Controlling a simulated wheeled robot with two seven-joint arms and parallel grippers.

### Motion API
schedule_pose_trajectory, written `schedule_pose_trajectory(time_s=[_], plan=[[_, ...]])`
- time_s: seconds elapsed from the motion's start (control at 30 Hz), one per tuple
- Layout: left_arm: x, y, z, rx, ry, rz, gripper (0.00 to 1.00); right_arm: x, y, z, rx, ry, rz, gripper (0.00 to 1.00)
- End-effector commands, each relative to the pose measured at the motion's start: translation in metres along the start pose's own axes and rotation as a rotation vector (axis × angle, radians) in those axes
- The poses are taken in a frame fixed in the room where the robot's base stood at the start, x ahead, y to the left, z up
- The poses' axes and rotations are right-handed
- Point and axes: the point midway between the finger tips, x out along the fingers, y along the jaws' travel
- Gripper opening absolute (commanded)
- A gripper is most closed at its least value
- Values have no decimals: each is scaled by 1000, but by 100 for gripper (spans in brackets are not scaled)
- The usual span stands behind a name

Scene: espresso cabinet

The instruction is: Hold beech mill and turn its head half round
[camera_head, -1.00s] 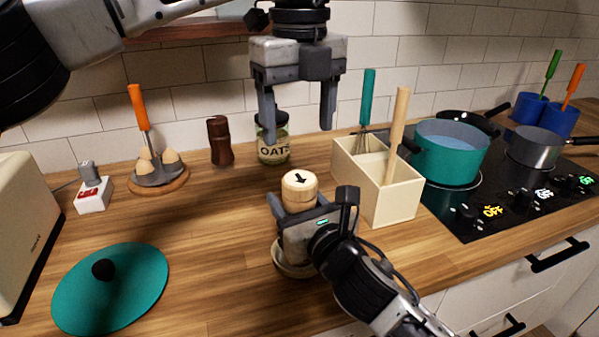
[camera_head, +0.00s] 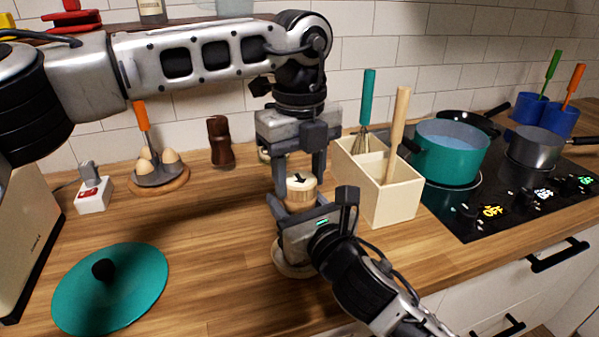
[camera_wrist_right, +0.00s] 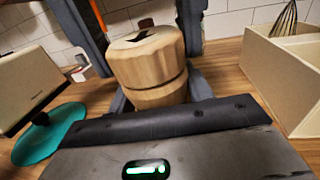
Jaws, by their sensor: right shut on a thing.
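The beech mill (camera_head: 300,190) is a pale wooden cylinder with a black arrow on its flat top. It stands upright, and its head also shows in the right wrist view (camera_wrist_right: 147,60). My right gripper (camera_head: 296,212) is shut on the mill below its head and hides most of the lower body. My left gripper (camera_head: 300,180) points straight down from above, with one finger on each side of the head. Its fingers are apart and also flank the head in the right wrist view; whether they touch it is not clear.
A cream utensil box (camera_head: 390,203) stands close on the right, before the hob with a teal pot (camera_head: 447,157). A dark brown mill (camera_head: 220,143) and an egg stand (camera_head: 160,178) are behind left. A teal lid (camera_head: 135,280) lies front left; the counter between is clear.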

Motion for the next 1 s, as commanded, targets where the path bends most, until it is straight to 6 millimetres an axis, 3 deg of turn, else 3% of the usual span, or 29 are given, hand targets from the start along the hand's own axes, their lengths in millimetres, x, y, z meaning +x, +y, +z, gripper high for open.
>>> schedule_pose_trajectory(time_s=[0.47, 1.0], plan=[[-1, 0, 0, 64, 0, 1, 25, 0, -1, -2, 2, 4, -3, 13], [-1, 0, 0, 509, 0, 1, 25, 0, -1, -2, 2, 5, -4, 13]])
